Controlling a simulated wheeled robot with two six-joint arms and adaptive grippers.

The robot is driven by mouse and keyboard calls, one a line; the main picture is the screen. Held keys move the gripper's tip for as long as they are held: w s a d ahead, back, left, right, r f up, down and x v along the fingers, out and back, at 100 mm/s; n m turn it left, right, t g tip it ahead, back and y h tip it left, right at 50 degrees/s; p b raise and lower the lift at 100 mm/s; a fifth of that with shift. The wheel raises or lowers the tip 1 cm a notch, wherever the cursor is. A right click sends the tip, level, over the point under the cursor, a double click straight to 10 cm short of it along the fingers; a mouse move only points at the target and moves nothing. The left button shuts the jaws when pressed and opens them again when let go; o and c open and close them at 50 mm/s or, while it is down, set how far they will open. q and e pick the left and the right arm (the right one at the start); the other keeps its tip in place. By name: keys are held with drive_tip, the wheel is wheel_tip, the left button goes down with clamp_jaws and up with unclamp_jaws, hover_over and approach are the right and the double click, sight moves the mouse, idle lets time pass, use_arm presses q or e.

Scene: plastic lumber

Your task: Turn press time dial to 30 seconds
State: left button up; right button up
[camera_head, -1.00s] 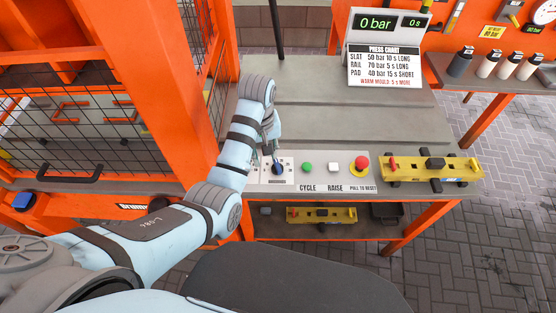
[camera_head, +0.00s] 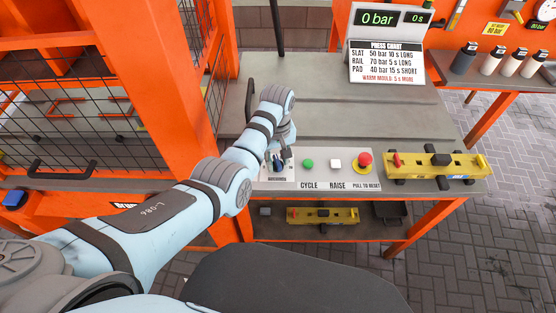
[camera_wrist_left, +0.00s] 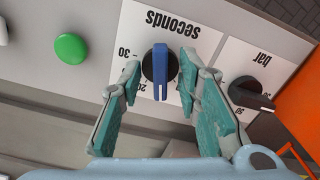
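The press time dial is a black round dial with a blue bar-shaped knob (camera_wrist_left: 160,72) on a white plate marked "seconds", which appears upside down in the left wrist view. The 30 and 20 marks are readable to its left; the gripper hides part of the scale. The knob's bar stands straight up and down in that view; I cannot tell which number it points at. My left gripper (camera_wrist_left: 161,64) is open, with one finger on each side of the knob and gaps visible. In the head view the left gripper (camera_head: 279,152) is over the dial, largely covering it. My right gripper is not in view.
A black "bar" dial (camera_wrist_left: 250,92) sits close beside the gripper. The green cycle button (camera_head: 308,163), white raise button (camera_head: 336,163) and red stop button (camera_head: 364,160) are on the same panel. A yellow mould (camera_head: 438,166) lies farther right. The display (camera_head: 390,18) reads 0 bar, 0 s.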

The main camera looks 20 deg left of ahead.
use_arm(q)
clamp_jaws()
drive_tip(key=shift+r, duration=0.1)
drive_tip(key=shift+r+m+p, duration=0.15)
drive_tip(key=shift+m+p, duration=1)
drive_tip(key=shift+m, duration=0.35)
drive_tip(key=m+p, duration=0.1)
drive_tip(key=m, duration=0.3)
drive_tip(key=shift+m+p, duration=0.3)
drive_tip(key=m, duration=0.3)
drive_tip(key=shift+m+p, duration=0.3)
drive_tip(key=m, duration=0.3)
drive_tip(key=shift+m, duration=0.4)
drive_tip(key=m, duration=0.6)
drive_tip(key=shift+p, duration=0.3)
drive_tip(key=shift+m, duration=0.4)
